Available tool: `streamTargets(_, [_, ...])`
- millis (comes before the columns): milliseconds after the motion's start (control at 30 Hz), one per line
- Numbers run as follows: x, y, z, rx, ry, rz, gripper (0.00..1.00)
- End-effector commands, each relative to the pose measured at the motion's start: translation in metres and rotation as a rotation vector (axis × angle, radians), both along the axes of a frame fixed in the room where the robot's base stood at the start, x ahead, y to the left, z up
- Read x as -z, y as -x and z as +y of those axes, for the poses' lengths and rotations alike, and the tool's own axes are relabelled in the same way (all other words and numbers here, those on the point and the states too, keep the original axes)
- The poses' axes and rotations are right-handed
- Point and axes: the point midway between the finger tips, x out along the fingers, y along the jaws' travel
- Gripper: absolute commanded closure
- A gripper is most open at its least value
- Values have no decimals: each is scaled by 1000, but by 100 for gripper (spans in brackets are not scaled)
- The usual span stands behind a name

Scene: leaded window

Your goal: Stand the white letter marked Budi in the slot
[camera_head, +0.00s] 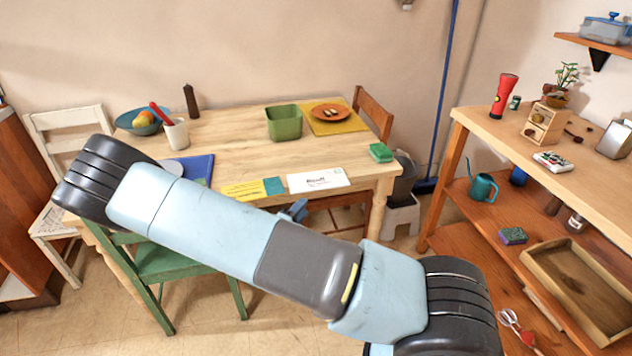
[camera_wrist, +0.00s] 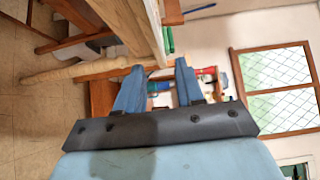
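A white letter (camera_head: 330,182) lies flat near the front edge of the wooden table, right of centre; its dark print is too small to read surely. A yellow card (camera_head: 242,190) and a teal card (camera_head: 273,186) lie to its left. My gripper's blue fingers (camera_wrist: 159,67) are apart with nothing held between them in the wrist view. In the head view my gripper (camera_head: 294,211) shows partly behind my arm, by the table's front edge below the letter. A grey metal holder (camera_head: 613,140) stands on the right bench; I cannot tell whether it is the slot.
The right bench (camera_head: 487,125) holds a red torch (camera_head: 504,95) and small drawers (camera_head: 541,127).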

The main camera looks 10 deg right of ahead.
Motion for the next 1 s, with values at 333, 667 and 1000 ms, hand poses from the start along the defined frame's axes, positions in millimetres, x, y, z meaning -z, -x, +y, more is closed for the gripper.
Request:
streamTargets(333, [0, -41, -43, 6, -1, -1, 63])
streamTargets(667, [1, -54, -57, 7, -1, -1, 63])
streamTargets(1000, [3, -83, -87, 8, -3, -1, 63])
